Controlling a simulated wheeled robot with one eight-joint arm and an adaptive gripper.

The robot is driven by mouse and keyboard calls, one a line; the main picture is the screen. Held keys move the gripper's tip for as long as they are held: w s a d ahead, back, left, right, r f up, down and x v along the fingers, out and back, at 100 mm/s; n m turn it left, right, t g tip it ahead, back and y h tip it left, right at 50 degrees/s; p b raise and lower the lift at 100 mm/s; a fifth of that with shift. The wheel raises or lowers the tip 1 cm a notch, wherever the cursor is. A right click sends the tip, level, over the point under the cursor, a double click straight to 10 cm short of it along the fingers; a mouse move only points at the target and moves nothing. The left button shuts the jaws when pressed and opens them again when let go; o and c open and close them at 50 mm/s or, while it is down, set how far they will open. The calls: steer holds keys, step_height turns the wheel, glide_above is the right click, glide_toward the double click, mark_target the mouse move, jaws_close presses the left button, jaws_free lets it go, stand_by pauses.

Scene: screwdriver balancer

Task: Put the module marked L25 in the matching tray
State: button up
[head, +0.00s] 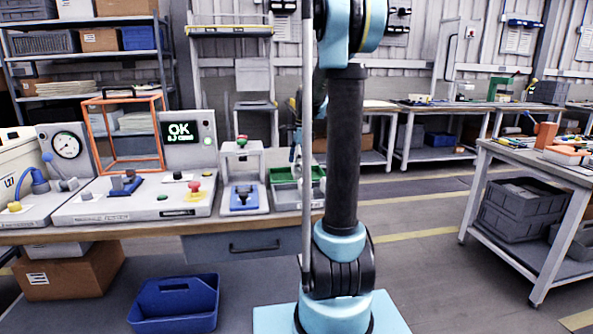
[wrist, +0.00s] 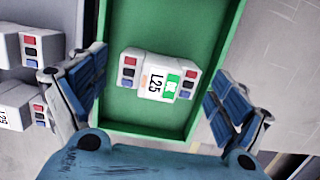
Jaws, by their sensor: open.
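My gripper (wrist: 155,88) is open, with one blue-padded finger on each side of the module and clear gaps between. Neither finger visibly touches it. In the head view the green tray (head: 284,174) stands at the bench's right end, and my arm mostly hides the gripper.
A test bench (head: 140,200) with a screen reading OK (head: 181,131) and a small press (head: 243,170) stands left. A side table (head: 545,165) stands right.

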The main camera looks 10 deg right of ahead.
step_height(320, 180, up, 11)
steer(key=d, duration=0.1)
steer(key=shift+d+f, duration=0.2)
steer(key=shift+d, duration=0.1)
steer(key=shift+s, duration=0.1)
